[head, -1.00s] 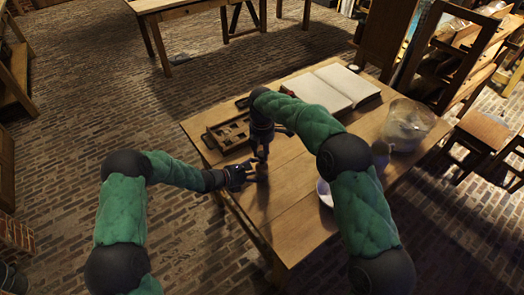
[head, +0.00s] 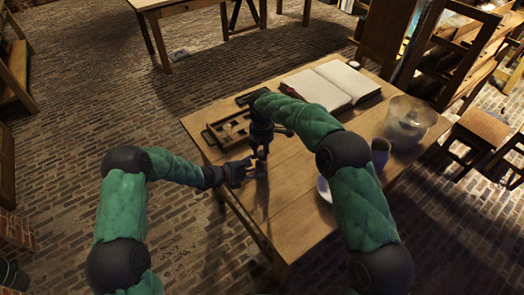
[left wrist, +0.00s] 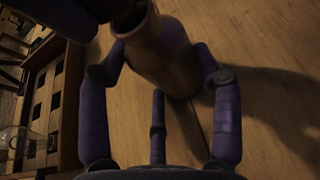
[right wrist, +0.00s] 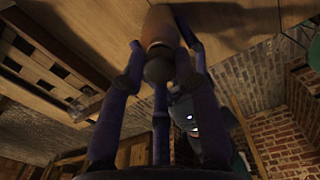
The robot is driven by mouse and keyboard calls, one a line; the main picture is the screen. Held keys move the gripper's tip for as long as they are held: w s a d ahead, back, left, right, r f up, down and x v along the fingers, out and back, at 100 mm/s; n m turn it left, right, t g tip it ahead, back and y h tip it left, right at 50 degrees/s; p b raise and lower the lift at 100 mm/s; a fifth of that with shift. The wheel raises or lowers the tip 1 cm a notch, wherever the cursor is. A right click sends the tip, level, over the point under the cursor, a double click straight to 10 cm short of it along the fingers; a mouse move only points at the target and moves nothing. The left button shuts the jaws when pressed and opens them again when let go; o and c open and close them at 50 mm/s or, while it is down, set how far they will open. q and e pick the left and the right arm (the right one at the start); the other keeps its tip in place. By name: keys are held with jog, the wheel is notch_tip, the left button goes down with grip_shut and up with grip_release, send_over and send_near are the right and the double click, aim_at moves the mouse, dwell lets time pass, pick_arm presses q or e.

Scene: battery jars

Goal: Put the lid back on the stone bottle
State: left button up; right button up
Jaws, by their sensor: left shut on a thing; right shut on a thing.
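The stone bottle (left wrist: 165,55) is a tan-brown vessel between my left gripper's fingers in the left wrist view, with its narrow dark mouth toward the top. My left gripper (head: 246,170) is shut on it, low over the front left part of the table. My right gripper (head: 263,150) points down just above and is shut on the lid (right wrist: 160,66), a dark rounded piece in the right wrist view. The bottle (right wrist: 160,22) shows right behind the lid there. Whether lid and mouth touch, I cannot tell.
The wooden table (head: 290,235) holds a compartmented wooden tray (head: 212,139) behind the grippers. An open book (head: 335,82) lies at the back. A clear glass bowl (head: 408,122), a dark mug (head: 380,152) and a pale dish (head: 323,190) stand to the right. The front of the table is clear.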

pick_arm(q)
jog(key=shift+f, duration=0.1)
pick_arm(e)
jog(key=shift+f, duration=0.65)
jog(key=o, duration=0.8)
notch_tip(320, 180, up, 12)
jog(key=shift+s, duration=0.1)
pick_arm(q)
jog(key=o, duration=1.8)
jog(key=shift+c, duration=0.2)
